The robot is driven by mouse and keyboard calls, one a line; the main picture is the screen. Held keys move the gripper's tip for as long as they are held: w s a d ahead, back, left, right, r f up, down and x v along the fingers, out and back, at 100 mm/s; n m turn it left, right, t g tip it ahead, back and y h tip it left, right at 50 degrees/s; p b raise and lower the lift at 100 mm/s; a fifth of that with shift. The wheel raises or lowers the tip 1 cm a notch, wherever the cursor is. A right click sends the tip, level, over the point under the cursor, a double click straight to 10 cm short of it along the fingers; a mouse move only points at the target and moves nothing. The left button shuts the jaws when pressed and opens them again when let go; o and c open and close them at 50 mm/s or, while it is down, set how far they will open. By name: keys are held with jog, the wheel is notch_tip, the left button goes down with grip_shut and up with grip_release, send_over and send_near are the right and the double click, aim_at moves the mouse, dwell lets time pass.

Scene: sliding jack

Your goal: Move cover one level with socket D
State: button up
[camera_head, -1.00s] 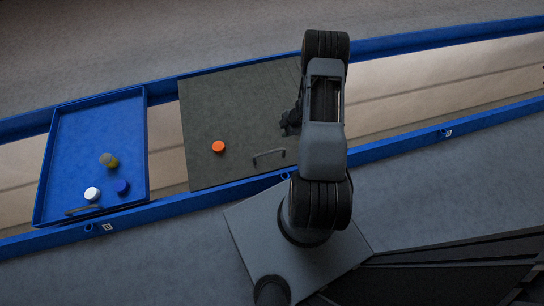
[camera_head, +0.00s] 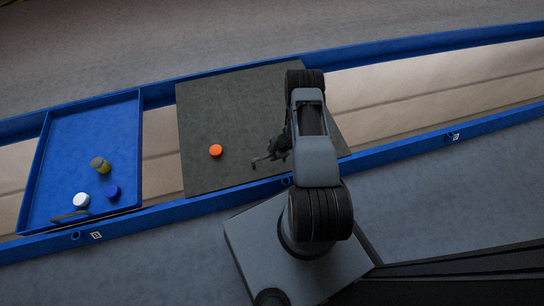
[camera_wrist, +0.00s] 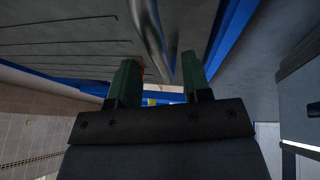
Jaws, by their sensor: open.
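A dark grey flat cover (camera_head: 225,115) lies across the two blue rails; I take it for cover one, though no marking shows. Its bar handle (camera_head: 262,158) is near the front edge. My gripper (camera_head: 279,148) is at the handle's right end, partly hidden by my arm. In the wrist view the green fingers (camera_wrist: 160,82) are apart, and the metal handle bar (camera_wrist: 153,38) shows ahead and between them; I cannot tell if they touch. Small round sockets with white tags sit on the front rail, at left (camera_head: 76,236) and right (camera_head: 449,138); the letters are unreadable.
An orange cap (camera_head: 215,150) sits on the cover. A blue tray (camera_head: 112,120) at left, across a gap, holds a white cap (camera_head: 81,200), a blue cap (camera_head: 112,192) and a yellow-grey piece (camera_head: 100,165). The rails right of the cover are clear.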

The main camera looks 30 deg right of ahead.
jog(key=shift+w+a+f, duration=0.15)
jog(key=shift+a+f, duration=0.1)
jog(key=shift+f, duration=0.3)
grip_shut()
